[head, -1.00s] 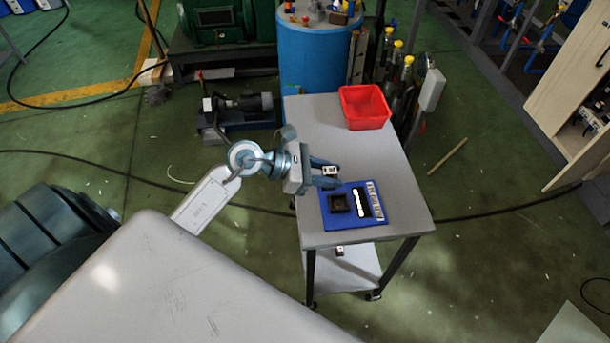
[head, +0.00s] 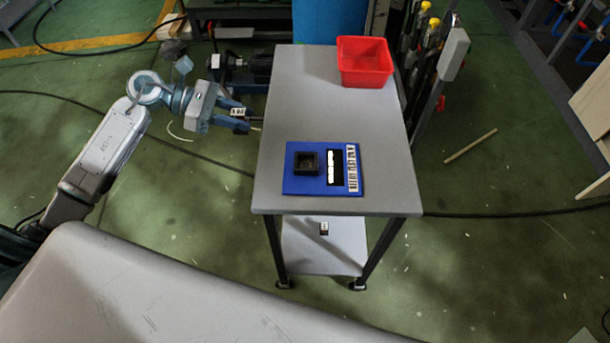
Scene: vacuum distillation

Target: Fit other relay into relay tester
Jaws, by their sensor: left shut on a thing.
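The blue relay tester (head: 287,183) lies flat on the grey table top, near its front edge. Its black square socket (head: 307,163) looks empty. My left gripper (head: 246,120) is off the table's left edge, to the upper left of the tester. It is shut on a small relay (head: 238,112) with a pale face, partly hidden between the fingers. Another small dark relay with a white top (head: 323,228) is on the cart's lower shelf. My right gripper is not in view.
A red bin (head: 364,64) stands at the back right of the table (head: 300,105). The table between bin and tester is clear. The lower shelf (head: 310,255) is mostly bare. Pumps and machinery stand behind the cart; a cable runs across the floor.

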